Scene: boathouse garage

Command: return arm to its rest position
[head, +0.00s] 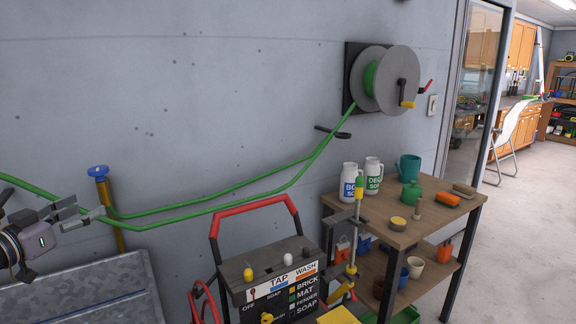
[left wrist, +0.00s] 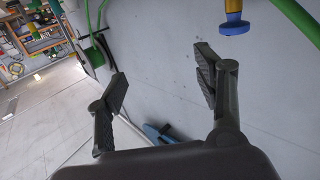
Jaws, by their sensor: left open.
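My left gripper (head: 90,212) is at the left edge of the head view, in front of the grey wall. Its two fingers are spread apart in the left wrist view (left wrist: 162,82), with nothing between them. In the head view it is close to the green hose (head: 215,200) and a brass pipe with a blue top (head: 98,172); I cannot tell whether it touches the hose. The blue top also shows in the left wrist view (left wrist: 234,25). My right gripper is not in either view.
A hose reel (head: 385,80) hangs on the wall. A red-handled washer (head: 270,285) stands at the lower middle. A wooden cart (head: 400,235) holds bottles and a teal can. A metal surface (head: 90,290) lies below the gripper. Open floor (head: 520,260) is at right.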

